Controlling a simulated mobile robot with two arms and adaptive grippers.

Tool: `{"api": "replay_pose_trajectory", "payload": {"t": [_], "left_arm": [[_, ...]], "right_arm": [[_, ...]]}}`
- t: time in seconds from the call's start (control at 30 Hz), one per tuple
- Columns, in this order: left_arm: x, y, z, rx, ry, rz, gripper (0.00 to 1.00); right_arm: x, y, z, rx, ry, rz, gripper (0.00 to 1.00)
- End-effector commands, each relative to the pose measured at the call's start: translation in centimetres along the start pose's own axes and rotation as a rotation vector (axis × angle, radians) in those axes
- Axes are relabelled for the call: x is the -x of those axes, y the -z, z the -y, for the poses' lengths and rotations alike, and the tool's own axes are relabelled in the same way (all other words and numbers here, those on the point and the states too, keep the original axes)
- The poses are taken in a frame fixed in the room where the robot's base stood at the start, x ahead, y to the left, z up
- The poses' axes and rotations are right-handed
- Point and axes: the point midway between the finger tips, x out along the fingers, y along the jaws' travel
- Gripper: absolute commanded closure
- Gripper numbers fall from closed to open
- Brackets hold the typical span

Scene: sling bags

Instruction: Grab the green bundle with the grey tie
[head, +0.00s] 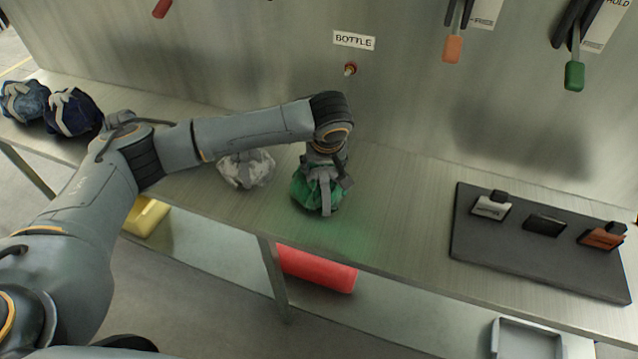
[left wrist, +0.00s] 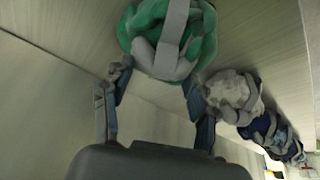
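The green bundle with the grey tie (head: 304,194) sits on the metal bench near the middle of the head view. It also shows at the top of the left wrist view (left wrist: 206,42), with its wide grey band (left wrist: 172,25) facing the camera. My left gripper (head: 328,180) reaches down over the bundle and hides part of it. In the left wrist view the fingers of my left gripper (left wrist: 157,78) are spread, one on each side of the bundle's near end. I cannot tell whether they touch it. My right gripper is not in view.
A whitish-grey bundle (head: 246,169) lies close to the left of the green one. Two blue bundles (head: 72,112) (head: 25,100) sit at the bench's far left. A dark mat (head: 500,240) with small items lies right. A red roll (head: 316,268) is below the bench.

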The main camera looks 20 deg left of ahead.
Motion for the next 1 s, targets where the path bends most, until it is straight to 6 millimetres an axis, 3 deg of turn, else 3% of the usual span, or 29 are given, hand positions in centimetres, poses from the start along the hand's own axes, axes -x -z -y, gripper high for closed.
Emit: {"api": "replay_pose_trajectory", "payload": {"t": [0.03,0.2,0.67,0.77,1.0], "left_arm": [[0.0,0.0,0.0,0.0,0.001,0.0,0.7],[0.0,0.0,0.0,0.0,0.001,0.0,1.0],[1.0,0.6,-0.1,0.003,-0.003,-0.004,1.0],[2.3,1.1,-0.1,0.003,-0.006,-0.004,1.0],[8.8,-0.4,1.5,0.0,-0.008,-0.006,1.0]], "right_arm": [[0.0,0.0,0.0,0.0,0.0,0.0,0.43],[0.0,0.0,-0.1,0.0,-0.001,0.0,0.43],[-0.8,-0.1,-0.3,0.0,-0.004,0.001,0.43],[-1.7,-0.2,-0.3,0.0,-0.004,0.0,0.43],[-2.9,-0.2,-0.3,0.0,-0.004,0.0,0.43]]}}
